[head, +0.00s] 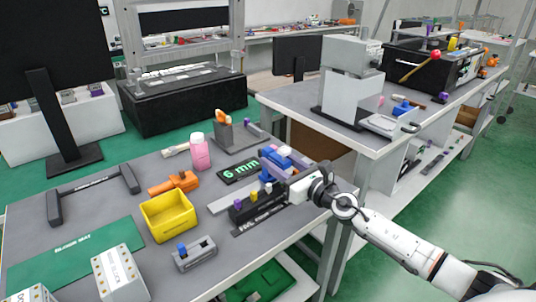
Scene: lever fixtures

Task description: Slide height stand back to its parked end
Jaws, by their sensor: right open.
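My right gripper (281,190) comes in from the right and reaches over the front right part of the grey bench. It is open, with its fingertips close to a black block with coloured knobs (247,208). A blue and purple fixture (284,160) stands just behind the gripper, partly hidden by it. A black plate reading "6 mm" (240,170) lies left of that fixture. A grey stand with an orange top (224,133) is farther back. I cannot tell which of these is the height stand, nor whether my fingers touch anything. My left gripper is out of view.
A yellow bin (168,216), an orange tool (174,182), a pink bottle (200,152) and a small grey fixture with a blue knob (195,256) stand on the bench (150,160). A second bench (290,105) stands behind right.

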